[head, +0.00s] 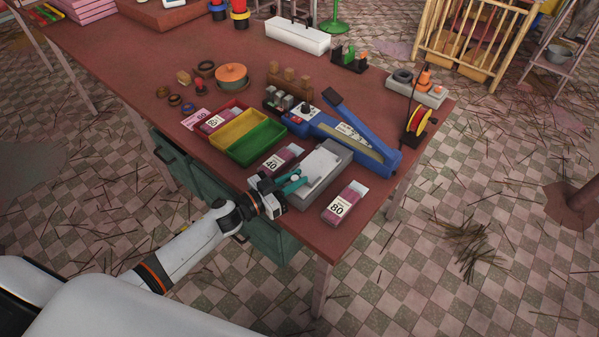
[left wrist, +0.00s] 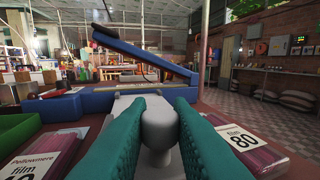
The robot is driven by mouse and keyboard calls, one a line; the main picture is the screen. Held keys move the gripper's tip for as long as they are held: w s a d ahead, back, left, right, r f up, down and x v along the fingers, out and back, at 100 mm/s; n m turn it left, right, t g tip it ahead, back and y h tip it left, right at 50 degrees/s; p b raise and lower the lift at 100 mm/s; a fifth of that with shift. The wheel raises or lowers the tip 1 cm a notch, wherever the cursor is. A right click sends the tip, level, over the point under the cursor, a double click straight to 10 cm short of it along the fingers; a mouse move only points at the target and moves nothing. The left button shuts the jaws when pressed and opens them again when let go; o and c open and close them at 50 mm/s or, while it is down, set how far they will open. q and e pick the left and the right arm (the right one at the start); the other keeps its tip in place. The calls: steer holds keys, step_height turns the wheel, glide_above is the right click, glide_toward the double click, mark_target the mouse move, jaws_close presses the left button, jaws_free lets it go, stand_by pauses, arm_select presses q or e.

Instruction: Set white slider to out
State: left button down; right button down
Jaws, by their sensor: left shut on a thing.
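A grey box with a white top (head: 322,165) stands near the front right corner of the table. My left gripper (head: 293,183) reaches its near end from the left. In the left wrist view its teal fingers (left wrist: 160,140) are shut on a white rounded knob (left wrist: 160,118), which appears to be the white slider. A pale bar runs from the knob toward the blue machine; the slider's exact position along its travel cannot be told. The blue machine (head: 345,133) with a raised dark-ended lever lies just behind the box. My right gripper is in neither view.
A film pack marked 80 (head: 345,203) lies right of the box, and one marked 40 (head: 280,160) lies left. Yellow and green trays (head: 256,142) stand further left. A red-yellow reel (head: 418,122) stands at the right edge. Bare red tabletop (head: 130,85) lies back left.

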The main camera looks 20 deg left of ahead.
arm_select(q)
steer(key=c, duration=1.6)
jaws_free()
steer(key=shift+s+f, duration=0.15)
steer(key=shift+o, duration=1.2)
steer(key=shift+a, duration=0.1)
steer(key=shift+s, duration=0.15)
steer(key=shift+a, duration=0.1)
steer(key=shift+s+a, duration=0.2)
steer(key=shift+s, duration=0.15)
steer(key=b+v, duration=0.2)
steer(key=v, duration=0.9)
steer(key=shift+b, duration=0.3)
steer(key=shift+s, duration=0.1)
